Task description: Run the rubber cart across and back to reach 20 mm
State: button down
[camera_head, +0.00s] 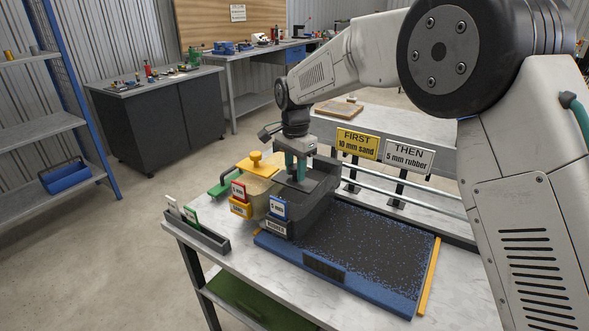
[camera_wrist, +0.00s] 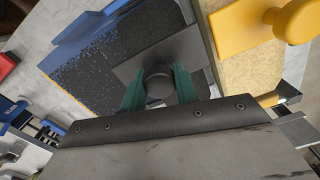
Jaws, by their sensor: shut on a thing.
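My gripper (camera_head: 297,172) is shut on the dark round knob (camera_wrist: 160,88) of the rubber cart, one green finger on each side of it in the wrist view. The dark grey rubber cart (camera_head: 322,200) stands at the left end of the blue-framed tray (camera_head: 330,281), with a blue tag and a label on its front. The tray's bed (camera_head: 375,250) is black with blue specks to the right of the cart. The yellow sand cart (camera_head: 256,186), with its yellow knob (camera_head: 256,160), stands just left of the rubber cart. The tray's display (camera_head: 325,267) is too small to read.
Rails (camera_head: 420,188) run behind the tray. A yellow sign (camera_head: 357,144) reads "FIRST 10 mm sand"; a white sign (camera_head: 407,157) reads "THEN 5 mm rubber". A grey card holder (camera_head: 197,233) lies at the front left. An orange strip (camera_head: 430,275) edges the tray's right end.

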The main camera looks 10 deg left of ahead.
jog(key=c, duration=1.5)
grip_release()
jog(key=shift+w+a+r, duration=0.1)
jog(key=shift+a+r, duration=0.05)
jog(key=shift+a, duration=0.1)
jog(key=o, duration=0.4)
jog(key=shift+a, duration=0.15)
jog(key=shift+o, duration=0.2)
jog(key=shift+d+r, duration=0.1)
jog(key=shift+d, duration=0.1)
notch_tip(320, 180, up, 7)
jog(key=shift+a+r, duration=0.1)
jog(key=shift+r, duration=0.1)
